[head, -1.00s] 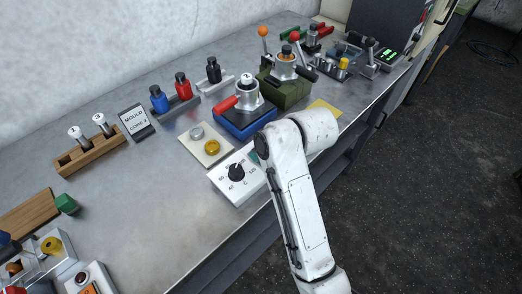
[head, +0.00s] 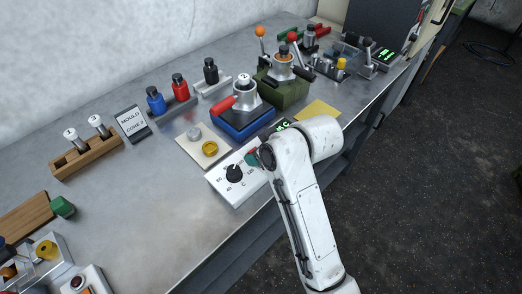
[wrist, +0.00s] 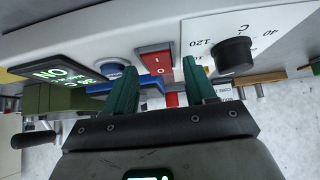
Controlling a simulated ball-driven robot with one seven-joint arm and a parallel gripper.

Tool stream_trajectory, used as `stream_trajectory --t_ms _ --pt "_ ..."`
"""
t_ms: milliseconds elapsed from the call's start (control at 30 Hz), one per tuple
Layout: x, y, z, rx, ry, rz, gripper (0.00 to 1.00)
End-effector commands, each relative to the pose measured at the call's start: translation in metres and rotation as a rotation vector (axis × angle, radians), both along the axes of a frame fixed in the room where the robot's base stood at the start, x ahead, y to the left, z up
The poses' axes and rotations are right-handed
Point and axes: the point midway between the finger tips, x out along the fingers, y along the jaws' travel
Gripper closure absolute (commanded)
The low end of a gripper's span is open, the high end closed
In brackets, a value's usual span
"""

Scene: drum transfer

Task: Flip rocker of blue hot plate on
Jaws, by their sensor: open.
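The blue hot plate (head: 238,125) stands mid-bench with a pot on top. Its white control box (head: 226,186) carries a black knob (head: 234,172), also in the wrist view (wrist: 233,53). In the wrist view the red rocker (wrist: 155,63), marked I and O, lies between and beyond my gripper's (wrist: 157,66) two teal fingers. The fingers are apart and hold nothing; I cannot tell whether they touch the rocker or which way it is tilted. A lit green display (wrist: 62,72) appears to read ON, upside down. In the head view, my arm hides most of the gripper.
A blue round button (wrist: 115,70) sits beside the rocker. A green hot plate (head: 286,92) with a pot stands behind the blue one.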

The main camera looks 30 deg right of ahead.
Motion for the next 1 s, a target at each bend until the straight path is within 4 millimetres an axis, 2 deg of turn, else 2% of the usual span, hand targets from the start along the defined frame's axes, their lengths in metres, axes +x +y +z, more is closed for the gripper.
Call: stream_trajectory --t_ms 167,633,800,1000 --pt "-0.006 -0.003 0.009 0.000 -0.002 -0.001 0.45" --pt "-0.055 -0.019 0.073 0.000 -0.003 -0.002 0.45" --pt "-0.063 -0.021 0.082 0.000 -0.001 0.000 0.45" --pt "-0.065 -0.021 0.083 0.000 0.000 0.000 0.45"
